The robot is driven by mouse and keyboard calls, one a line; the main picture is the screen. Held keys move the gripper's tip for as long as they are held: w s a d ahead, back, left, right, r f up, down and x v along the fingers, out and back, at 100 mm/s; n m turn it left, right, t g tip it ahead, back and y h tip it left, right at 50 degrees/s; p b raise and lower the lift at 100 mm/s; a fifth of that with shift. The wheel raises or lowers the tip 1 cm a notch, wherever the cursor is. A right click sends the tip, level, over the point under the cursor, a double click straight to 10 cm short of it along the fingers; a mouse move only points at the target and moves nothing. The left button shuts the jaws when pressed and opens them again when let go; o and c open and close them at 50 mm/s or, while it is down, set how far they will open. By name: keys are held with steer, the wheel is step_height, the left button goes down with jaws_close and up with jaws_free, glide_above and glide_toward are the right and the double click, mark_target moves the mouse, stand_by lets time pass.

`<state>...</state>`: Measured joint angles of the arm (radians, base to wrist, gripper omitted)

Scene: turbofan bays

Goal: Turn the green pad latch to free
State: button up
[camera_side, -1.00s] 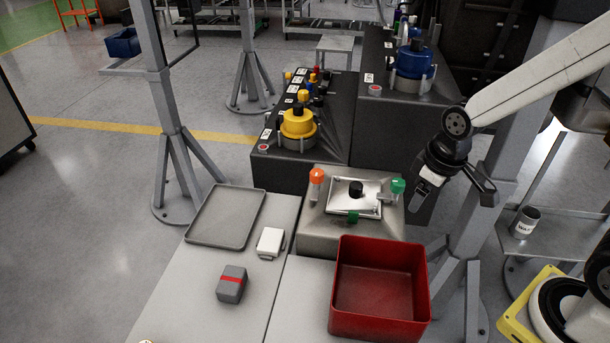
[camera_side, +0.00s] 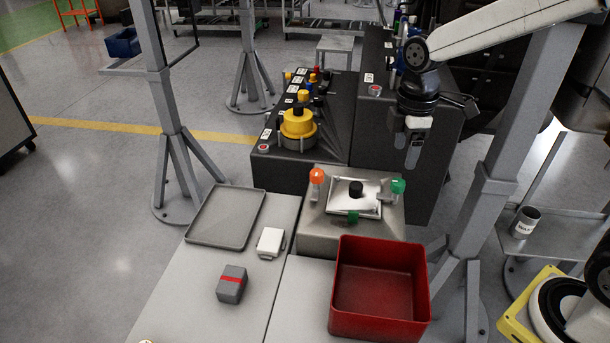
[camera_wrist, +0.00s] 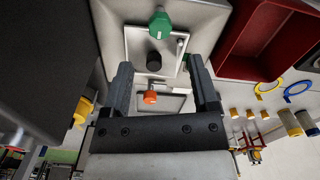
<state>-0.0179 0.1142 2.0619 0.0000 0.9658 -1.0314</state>
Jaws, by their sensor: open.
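A grey fixture (camera_side: 318,232) holds a bright metal plate (camera_side: 340,198) with a black knob (camera_side: 356,189). A green latch knob (camera_side: 398,186) stands at the plate's right edge. A smaller green piece (camera_side: 353,216) sits at its front edge; I cannot tell which one the task calls the pad latch. An orange knob (camera_side: 316,176) stands at the left. My gripper (camera_side: 412,160) points down, open and empty, above and apart from the fixture. In the wrist view the green knob (camera_wrist: 160,24) lies beyond the fingertips (camera_wrist: 158,72), and the orange knob (camera_wrist: 150,97) shows between the fingers.
A red bin (camera_side: 381,316) stands in front of the fixture. A grey tray (camera_side: 227,217), a white block (camera_side: 270,241) and a grey box with a red band (camera_side: 231,284) are on the table to the left. Dark consoles with yellow (camera_side: 298,124) and blue parts stand behind.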

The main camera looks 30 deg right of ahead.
mark_target(398, 182)
steer(key=shift+f, duration=3.9)
jaws_close()
